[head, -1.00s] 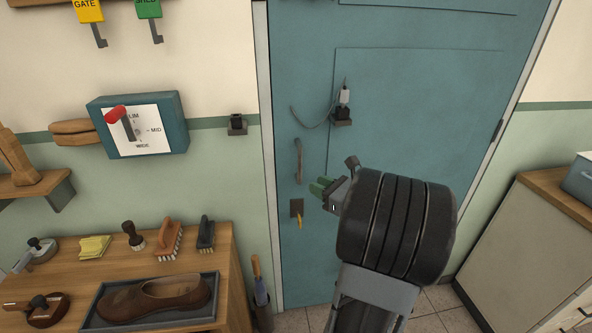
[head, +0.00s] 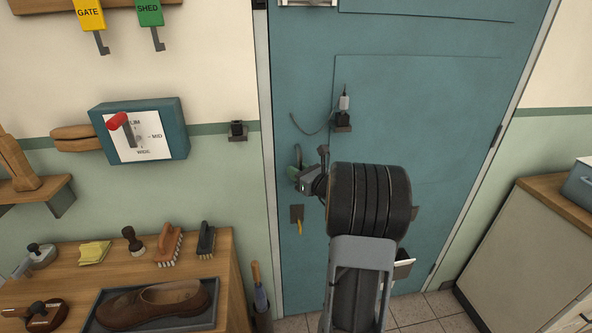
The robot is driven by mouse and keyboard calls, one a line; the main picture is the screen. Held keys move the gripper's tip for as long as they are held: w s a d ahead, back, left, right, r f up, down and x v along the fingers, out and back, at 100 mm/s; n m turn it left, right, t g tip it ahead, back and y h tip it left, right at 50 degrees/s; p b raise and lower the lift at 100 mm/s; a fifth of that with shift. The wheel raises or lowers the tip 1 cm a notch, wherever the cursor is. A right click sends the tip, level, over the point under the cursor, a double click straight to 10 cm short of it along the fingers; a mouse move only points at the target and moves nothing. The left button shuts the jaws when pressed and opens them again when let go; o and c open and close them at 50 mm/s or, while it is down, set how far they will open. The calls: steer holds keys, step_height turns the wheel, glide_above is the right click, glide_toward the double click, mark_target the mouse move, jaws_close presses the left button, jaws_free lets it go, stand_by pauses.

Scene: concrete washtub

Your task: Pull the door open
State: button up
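The blue-green door (head: 420,110) fills the middle of the head view and stands closed in its frame. Its grey upright pull handle (head: 298,153) is near the left edge, and only its upper part shows. Whether the fingers have closed around the handle cannot be told. Below is a dark lock plate (head: 297,212) with a yellow key-like piece (head: 299,227) hanging at it. A dark bracket holding a corded pin (head: 343,118) is on the door, higher up.
A wooden bench (head: 215,267) with brushes and a shoe tray (head: 205,311) stands at the left. A lever box (head: 182,128) and a small dark bracket (head: 237,130) are on the wall. A cabinet (head: 520,250) stands at the right. Tiled floor (head: 435,309) shows below the door.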

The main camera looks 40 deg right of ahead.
steer(key=shift+w, duration=0.35)
jaws_close()
